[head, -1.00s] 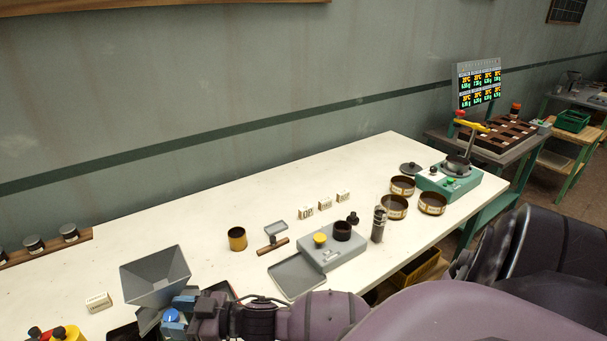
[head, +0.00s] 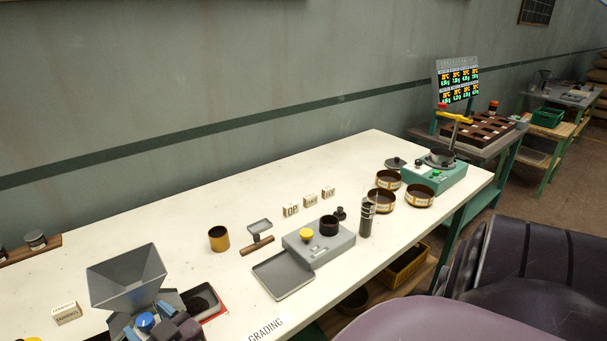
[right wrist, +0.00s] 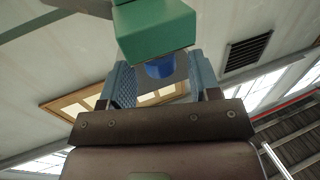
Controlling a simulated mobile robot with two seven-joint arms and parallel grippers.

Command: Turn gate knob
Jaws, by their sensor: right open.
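The blue gate knob (head: 145,321) is just below the grey hopper (head: 125,278) at the lower left of the head view. My right gripper (head: 149,320) is open, with one blue-padded finger on each side of the knob. The right wrist view also shows the knob between the fingers, with gaps beside it. I cannot tell its depth relative to the fingertips. My left gripper is not in view.
A red-edged tray with dark contents (head: 203,303) lies just right of the gripper. A white label block (head: 67,313) stands left of the hopper. A grey device with a yellow button (head: 318,245), a brass cup (head: 219,238) and several round sieves stand farther right.

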